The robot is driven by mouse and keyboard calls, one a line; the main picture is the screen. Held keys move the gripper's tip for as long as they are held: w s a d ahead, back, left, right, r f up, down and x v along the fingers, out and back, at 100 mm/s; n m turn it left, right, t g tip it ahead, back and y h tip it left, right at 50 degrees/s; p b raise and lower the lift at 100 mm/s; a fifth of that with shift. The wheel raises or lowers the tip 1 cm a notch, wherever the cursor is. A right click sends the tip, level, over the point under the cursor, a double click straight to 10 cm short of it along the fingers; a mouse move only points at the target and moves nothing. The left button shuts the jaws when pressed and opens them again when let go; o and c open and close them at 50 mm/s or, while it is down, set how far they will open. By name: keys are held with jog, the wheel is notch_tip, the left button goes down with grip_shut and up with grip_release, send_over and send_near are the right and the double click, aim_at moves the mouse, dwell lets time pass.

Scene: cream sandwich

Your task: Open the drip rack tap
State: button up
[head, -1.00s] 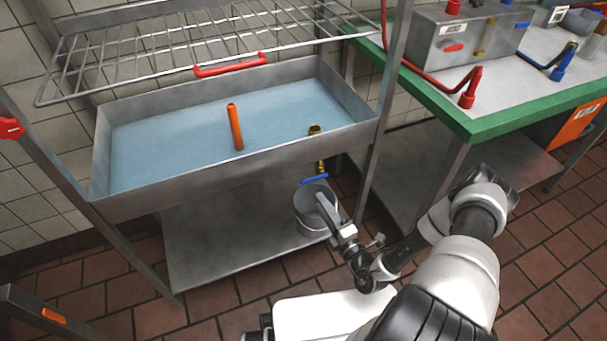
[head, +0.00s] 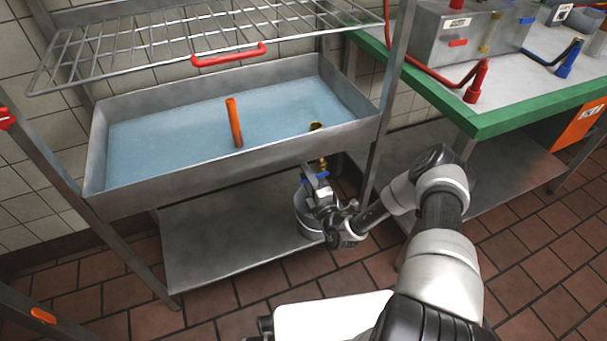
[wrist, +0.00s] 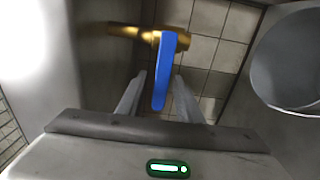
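The drip rack tap is a brass valve (wrist: 150,37) with a blue lever handle (wrist: 164,70). In the head view the brass tap (head: 322,163) hangs under the front right of the metal drip tray (head: 240,158). The blue handle (head: 322,176) shows just above my gripper (head: 315,185). In the wrist view my gripper (wrist: 154,90) is open. Its two fingers stand on either side of the blue handle, with a gap visible on both sides. The fingertips are partly hidden in the head view.
A metal bucket (head: 305,212) stands on the lower shelf (head: 225,250) below the tap. A rack post (head: 384,115) rises just right of the tap. A wire rack with a red handle (head: 228,58) is above the tray. A green-edged table (head: 500,122) is at the right.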

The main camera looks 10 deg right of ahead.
jog(key=shift+x, duration=1.05)
grip_shut()
